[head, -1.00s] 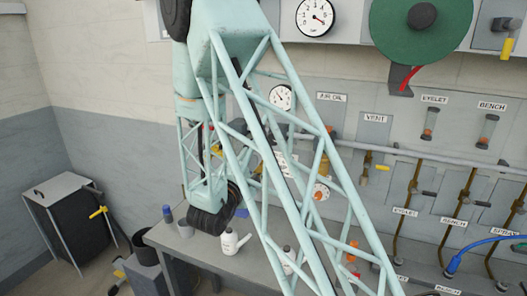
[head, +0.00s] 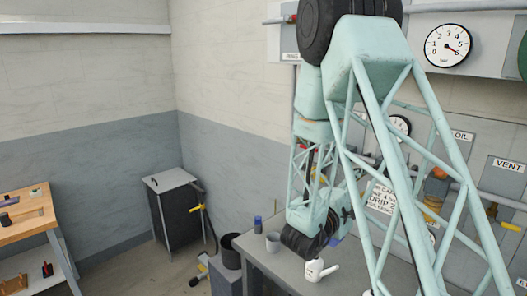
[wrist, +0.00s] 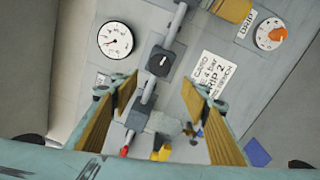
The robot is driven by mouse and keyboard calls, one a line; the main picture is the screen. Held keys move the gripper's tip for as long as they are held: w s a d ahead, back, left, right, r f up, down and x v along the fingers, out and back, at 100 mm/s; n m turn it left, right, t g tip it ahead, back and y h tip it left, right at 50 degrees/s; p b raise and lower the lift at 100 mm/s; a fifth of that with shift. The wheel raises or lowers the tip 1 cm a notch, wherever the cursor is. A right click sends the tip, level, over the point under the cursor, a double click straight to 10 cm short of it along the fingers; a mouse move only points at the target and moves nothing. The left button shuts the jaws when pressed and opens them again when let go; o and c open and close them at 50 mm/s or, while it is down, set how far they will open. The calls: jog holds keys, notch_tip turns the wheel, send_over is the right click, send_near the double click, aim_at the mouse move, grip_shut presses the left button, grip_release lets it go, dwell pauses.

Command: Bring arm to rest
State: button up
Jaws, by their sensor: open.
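My arm, a pale green lattice frame, runs down across the right half of the head view. Its wrist end hangs over the grey bench (head: 263,262). In the head view I cannot make out the jaws. In the wrist view my gripper (wrist: 159,85) is open, with its two ribbed tan fingers spread apart and nothing between them in their grip. Beyond the fingers is the wall panel with a grey pipe and a valve block (wrist: 162,61). I cannot tell how far the fingertips are from it.
A white oil can (head: 317,271) and a grey cup (head: 273,242) stand on the bench below my wrist. A dark cabinet (head: 180,222) stands left of the bench, and a wooden workbench (head: 25,212) farther left. Gauges and a VENT label (head: 507,164) are on the wall.

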jog(key=s+a+r+m+y+b, duration=0.1)
jog(key=s+a+m+y+b, duration=0.15)
jog(key=a+y, duration=0.4)
jog(key=s+a+r+m+y+b, duration=0.1)
jog(key=s+a+m+y+b, duration=0.15)
jog(key=a+y, duration=0.35)
jog(key=s+a+m+g+y+b, duration=0.25)
jog(key=s+a, duration=0.45)
jog(key=s, duration=0.5)
jog(key=s+d+f+m+g+b, duration=0.1)
jog(key=s+g, duration=0.1)
jog(key=s, duration=0.9)
jog(key=s+d+f+m+g+h+b, duration=0.1)
jog(key=s+g+b, duration=0.1)
jog(key=s, duration=0.9)
jog(key=s+d+f+m+g+b, duration=0.1)
jog(key=s+d+f+m+g, duration=0.1)
jog(key=s, duration=0.9)
jog(key=shift+s+h+b, duration=0.3)
jog(key=shift+s+b, duration=0.1)
jog(key=shift+f, duration=0.1)
dwell(1.1)
